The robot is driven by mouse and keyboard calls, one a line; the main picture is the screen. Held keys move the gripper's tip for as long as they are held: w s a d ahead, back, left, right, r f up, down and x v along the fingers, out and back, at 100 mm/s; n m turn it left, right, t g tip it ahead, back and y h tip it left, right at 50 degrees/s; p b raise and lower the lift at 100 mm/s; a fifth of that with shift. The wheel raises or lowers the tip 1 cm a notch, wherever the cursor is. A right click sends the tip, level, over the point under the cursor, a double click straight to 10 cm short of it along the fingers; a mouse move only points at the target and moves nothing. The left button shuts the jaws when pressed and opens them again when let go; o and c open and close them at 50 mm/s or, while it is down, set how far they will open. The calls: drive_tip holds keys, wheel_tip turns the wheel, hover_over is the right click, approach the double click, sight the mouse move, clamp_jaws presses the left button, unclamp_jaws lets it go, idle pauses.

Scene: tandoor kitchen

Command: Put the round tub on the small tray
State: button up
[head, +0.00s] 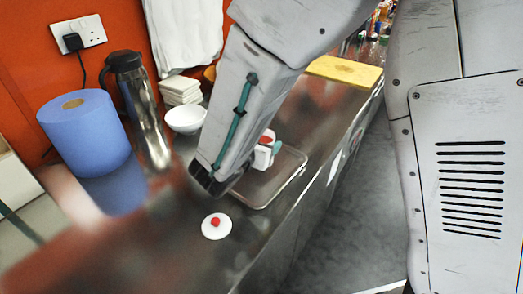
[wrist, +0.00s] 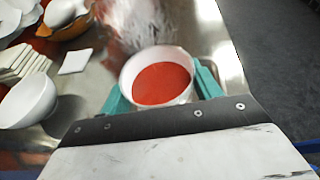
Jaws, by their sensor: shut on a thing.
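The round tub (wrist: 161,78) is white and filled with something red. In the wrist view it is between the two teal fingers of my gripper (wrist: 163,88), which is shut on its sides. In the head view the tub (head: 263,155) shows partly behind my arm, with a teal finger beside it. The small tray (head: 285,183) is a shallow metallic tray on the counter. The tub appears over or just beyond its back part. I cannot tell whether it touches the tray.
A white lid with a red knob (head: 216,227) lies on the counter in front of the tray. A blue paper roll (head: 85,135), a steel flask (head: 140,110), a white bowl (head: 185,120) and stacked white napkins (head: 180,90) stand left. A yellow board (head: 345,71) lies behind.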

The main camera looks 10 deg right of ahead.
drive_tip(key=shift+s+f, duration=0.1)
drive_tip(key=shift+f, duration=1.3)
drive_tip(key=shift+f, duration=0.15)
drive_tip(key=o, duration=1.3)
